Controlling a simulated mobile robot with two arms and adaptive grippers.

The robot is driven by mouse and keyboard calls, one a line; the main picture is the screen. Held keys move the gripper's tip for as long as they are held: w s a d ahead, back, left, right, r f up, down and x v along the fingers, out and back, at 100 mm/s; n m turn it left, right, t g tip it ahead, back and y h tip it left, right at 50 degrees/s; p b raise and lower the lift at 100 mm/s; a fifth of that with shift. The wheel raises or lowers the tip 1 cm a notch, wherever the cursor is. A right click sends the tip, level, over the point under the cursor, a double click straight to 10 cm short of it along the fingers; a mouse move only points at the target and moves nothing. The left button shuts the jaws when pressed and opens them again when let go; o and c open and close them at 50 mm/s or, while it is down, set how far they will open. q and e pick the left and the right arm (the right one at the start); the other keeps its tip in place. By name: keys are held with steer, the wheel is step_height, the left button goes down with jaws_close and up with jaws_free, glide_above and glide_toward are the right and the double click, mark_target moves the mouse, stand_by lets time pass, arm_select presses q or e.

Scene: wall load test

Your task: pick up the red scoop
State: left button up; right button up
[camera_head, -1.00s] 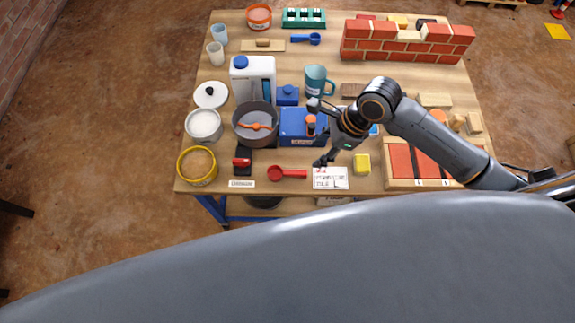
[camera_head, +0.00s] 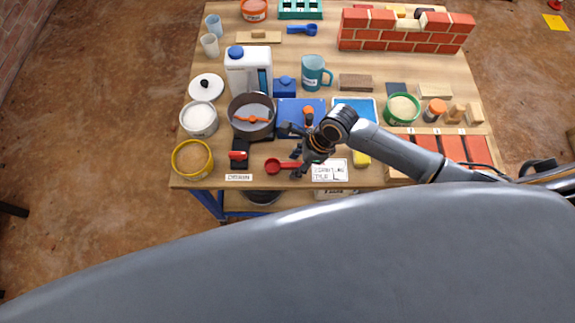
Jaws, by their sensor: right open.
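The red scoop (camera_head: 273,166) lies near the front edge of the wooden table, its bowl to the left and its handle pointing right. My right gripper (camera_head: 293,152) is open, with its jaws beside and over the handle end of the scoop. One finger overlaps the handle in the picture, so the end of the handle is partly hidden. I cannot tell whether the finger touches it. My left gripper is not in view.
A grey pot (camera_head: 240,128) stands behind the scoop and a black and red tool (camera_head: 239,153) lies to its left. A white label card (camera_head: 330,170) lies right of the gripper. A yellow-rimmed tub (camera_head: 177,168) stands at the front left. A brick wall (camera_head: 400,40) stands at the back right.

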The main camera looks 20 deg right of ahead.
mark_target(289, 165)
steer(key=shift+a+f, duration=0.1)
steer(key=shift+f, duration=0.05)
jaws_close()
steer(key=shift+r, duration=0.6)
step_height(289, 165, up, 2)
steer(key=shift+a+r+p, duration=0.1)
steer(key=shift+r+p, duration=0.15)
steer(key=shift+p, duration=0.2)
steer(key=s+a+r+p, duration=0.2)
steer(key=s+a+r, duration=0.7)
steer(key=s, duration=0.1)
steer(key=shift+s+r, duration=0.2)
steer(key=shift+s, duration=0.05)
